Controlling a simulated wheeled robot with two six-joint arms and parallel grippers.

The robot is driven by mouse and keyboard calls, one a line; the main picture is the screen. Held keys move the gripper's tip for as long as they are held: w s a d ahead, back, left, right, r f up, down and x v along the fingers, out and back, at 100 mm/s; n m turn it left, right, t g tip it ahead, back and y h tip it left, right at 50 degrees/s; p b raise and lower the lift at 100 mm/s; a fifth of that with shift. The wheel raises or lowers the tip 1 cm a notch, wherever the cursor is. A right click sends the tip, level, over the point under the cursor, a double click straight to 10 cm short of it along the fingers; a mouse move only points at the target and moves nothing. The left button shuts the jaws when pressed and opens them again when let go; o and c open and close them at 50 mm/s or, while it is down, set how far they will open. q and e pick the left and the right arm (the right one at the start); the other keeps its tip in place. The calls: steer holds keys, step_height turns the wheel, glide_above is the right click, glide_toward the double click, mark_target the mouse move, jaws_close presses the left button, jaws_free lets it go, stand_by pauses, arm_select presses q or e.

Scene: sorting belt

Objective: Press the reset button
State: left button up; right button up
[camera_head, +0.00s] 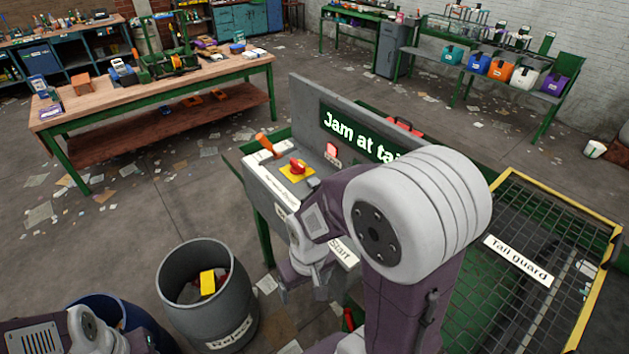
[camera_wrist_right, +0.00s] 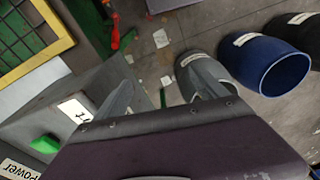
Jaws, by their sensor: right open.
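The control panel (camera_head: 262,187) stands in the middle of the head view. My right gripper (camera_head: 303,292) hangs in front of the panel's near face, by the Start label, partly hidden by my arm. In the right wrist view its fingers (camera_wrist_right: 165,92) are spread with nothing between them. That view also shows a green button (camera_wrist_right: 45,144) near a Power label. My left arm shows at lower left, its fingers out of frame.
A screen (camera_head: 362,135) behind the panel reads "Jam at ta...", partly covered by my right arm. A grey Reject bin (camera_head: 232,322) stands left of the panel. The yellow-framed tail guard mesh (camera_head: 545,232) is at right. The floor between panel and workbench (camera_head: 150,95) holds only scattered papers.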

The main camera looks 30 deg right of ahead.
jaws_close()
stand_by(0.3)
stand_by(1.5)
